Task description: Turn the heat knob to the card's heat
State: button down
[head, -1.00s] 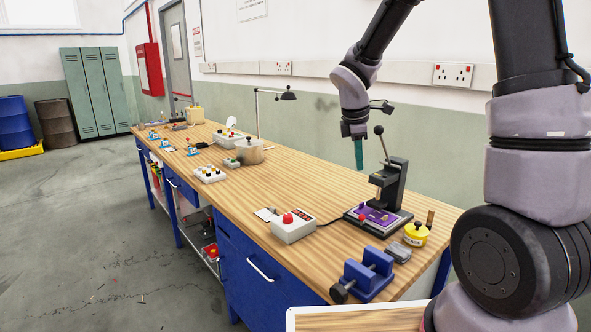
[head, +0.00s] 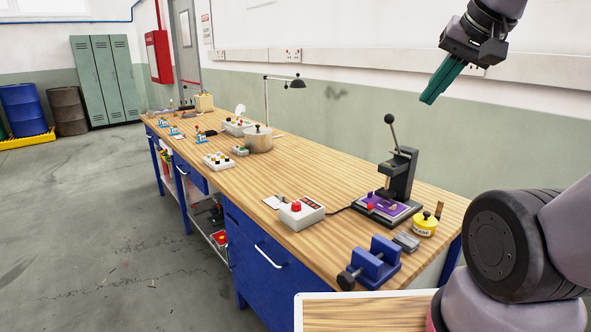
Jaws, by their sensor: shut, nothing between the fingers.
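My gripper (head: 430,99), with green fingers, is shut and empty, high above the bench, up and right of the press.
A blue vice (head: 371,261), a grey block (head: 406,241) and a yellow tin (head: 424,226) stand at the near right end of the bench. A pot (head: 258,140), a lamp (head: 295,83) and several boxes stand farther back. Bare wood lies between box and pot.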

aim_at(296, 206)
jog(key=j, duration=0.35)
jog(key=k+j+z, duration=0.1)
jog(key=j, duration=0.3)
jog(key=k+j, duration=0.1)
jog(key=j, duration=0.25)
jog(key=k+j+z, duration=0.15)
jog(key=j, duration=0.2)
jog(key=i+j+z, duration=0.1)
jog(key=j, duration=0.3)
jog(key=i+j+z, duration=0.1)
jog(key=j, duration=0.25)
jog(key=i+j, duration=0.1)
jog(key=j, duration=0.3)
jog(key=i+j+z, duration=0.15)
jog(key=i, duration=0.2)
jog(key=i+j+z, duration=0.1)
jog(key=i, duration=0.25)
jog(key=k+j+u, duration=0.15)
jog(key=k, duration=0.25)
jog(key=j, duration=0.1)
